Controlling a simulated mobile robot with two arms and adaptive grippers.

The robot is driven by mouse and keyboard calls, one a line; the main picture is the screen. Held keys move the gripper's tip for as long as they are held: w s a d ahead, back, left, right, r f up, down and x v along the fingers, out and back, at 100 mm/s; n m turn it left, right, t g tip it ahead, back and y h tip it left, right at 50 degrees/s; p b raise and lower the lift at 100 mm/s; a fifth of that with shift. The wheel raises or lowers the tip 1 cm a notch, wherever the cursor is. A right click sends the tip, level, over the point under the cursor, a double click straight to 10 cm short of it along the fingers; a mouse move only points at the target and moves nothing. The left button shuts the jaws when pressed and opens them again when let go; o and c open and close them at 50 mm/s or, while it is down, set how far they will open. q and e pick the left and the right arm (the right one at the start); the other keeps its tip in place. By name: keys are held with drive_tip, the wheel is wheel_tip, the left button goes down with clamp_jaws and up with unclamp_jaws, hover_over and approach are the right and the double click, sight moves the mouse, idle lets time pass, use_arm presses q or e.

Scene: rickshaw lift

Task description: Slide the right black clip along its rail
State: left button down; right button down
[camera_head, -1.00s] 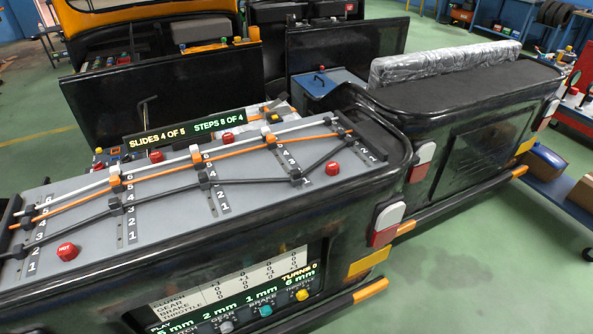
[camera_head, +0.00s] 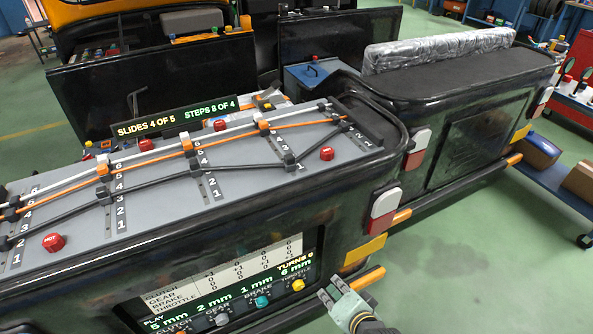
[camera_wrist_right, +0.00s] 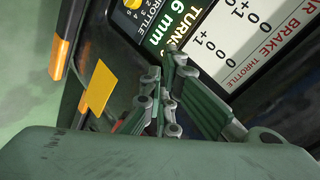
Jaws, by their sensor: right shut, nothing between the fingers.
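In the head view, a black cable runs through several black clips over the grey panel (camera_head: 152,215). The rightmost large black clip (camera_head: 290,160) sits on a short numbered rail (camera_head: 300,168), where the cable bends. Another black clip (camera_head: 195,170) sits on the rail to its left. My right gripper (camera_head: 330,287) is shut and empty in front of the cabinet's lower right corner, well below the clips and apart from them. In the right wrist view, its fingers (camera_wrist_right: 165,85) are near the display, with no clip in sight. My left gripper is not in view.
Orange and white cables cross the panel, with several red knobs such as one (camera_head: 326,153) near the right clip. A sign (camera_head: 175,121) reads "SLIDES 4 OF 5, STEPS 8 OF 4". Front buttons include a yellow one (camera_head: 298,285).

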drive_tip(key=w+a+r+m+t+y, duration=0.2)
drive_tip(key=w+r+m+t, duration=0.15)
drive_tip(key=r, duration=1.15)
drive_tip(key=m+t+y+b, duration=0.1)
drive_tip(key=t+y, duration=0.1)
approach(291, 159)
drive_tip(key=p+x, duration=0.2)
drive_tip(key=x, duration=0.5)
drive_tip(key=shift+w, duration=0.1)
